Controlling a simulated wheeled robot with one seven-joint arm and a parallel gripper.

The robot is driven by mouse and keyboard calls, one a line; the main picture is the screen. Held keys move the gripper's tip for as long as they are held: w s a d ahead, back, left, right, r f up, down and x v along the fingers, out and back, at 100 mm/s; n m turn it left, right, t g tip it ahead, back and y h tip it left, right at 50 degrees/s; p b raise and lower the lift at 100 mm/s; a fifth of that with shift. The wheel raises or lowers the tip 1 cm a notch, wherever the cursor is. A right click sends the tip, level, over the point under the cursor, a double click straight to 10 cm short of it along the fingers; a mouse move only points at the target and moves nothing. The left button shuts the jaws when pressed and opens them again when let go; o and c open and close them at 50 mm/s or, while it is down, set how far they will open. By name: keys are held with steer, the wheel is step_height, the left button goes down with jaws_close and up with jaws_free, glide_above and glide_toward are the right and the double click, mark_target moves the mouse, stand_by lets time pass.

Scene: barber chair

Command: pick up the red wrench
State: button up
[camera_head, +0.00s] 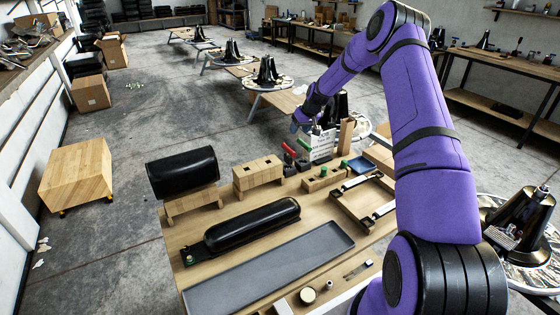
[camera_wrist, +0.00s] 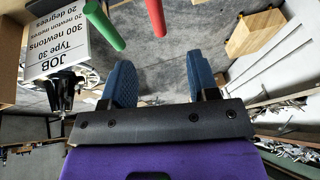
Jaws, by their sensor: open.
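A red handle (camera_wrist: 155,17), which I take for the red wrench, enters from the top edge of the wrist view. Its rounded end lies ahead of my gripper (camera_wrist: 160,72), roughly in line with the gap between the blue fingers, and does not touch them. The rest of it is outside that view. In the head view a small red piece (camera_head: 289,149) shows at the bench's far edge, below my gripper (camera_head: 301,123). My gripper is open with nothing between its fingers.
A green handle (camera_wrist: 103,25) lies just left of the red one. A white job sign (camera_head: 321,143) stands close by; it also shows in the wrist view (camera_wrist: 58,42). The bench (camera_head: 240,232) holds wooden blocks, a black padded roll (camera_head: 252,226) and a grey tray (camera_head: 270,270).

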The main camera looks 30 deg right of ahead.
mark_target(289, 149)
steer(key=shift+d+x, duration=0.2)
steer(key=shift+x, duration=3.3)
steer(key=shift+d+x, duration=0.2)
steer(key=shift+x, duration=3.25)
steer(key=c, duration=0.9)
steer(key=shift+w, duration=0.1)
jaws_close()
steer(key=shift+r, duration=0.1)
